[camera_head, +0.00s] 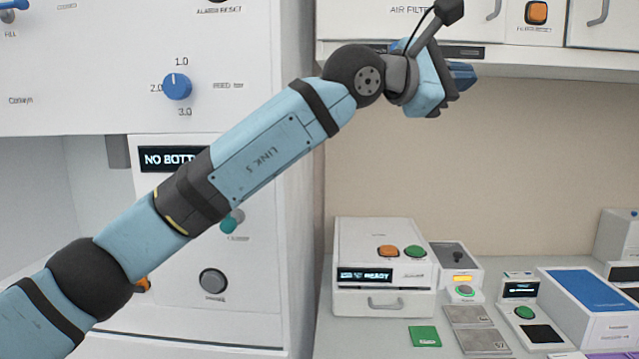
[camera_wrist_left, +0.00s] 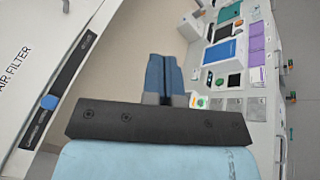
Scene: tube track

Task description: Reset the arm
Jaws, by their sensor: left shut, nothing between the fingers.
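My left arm reaches from the lower left up to the top middle of the head view. Its left gripper (camera_head: 461,75) is raised just below the cabinet with the AIR FILTER label, well above the bench. In the left wrist view the two blue fingers of the left gripper (camera_wrist_left: 164,75) lie side by side, shut and empty. No right gripper shows in either view.
A white device with a READY display (camera_head: 385,266) stands on the bench below. The cabinet (camera_head: 560,56) overhangs near the gripper. A large white machine (camera_head: 245,258) stands behind the arm.

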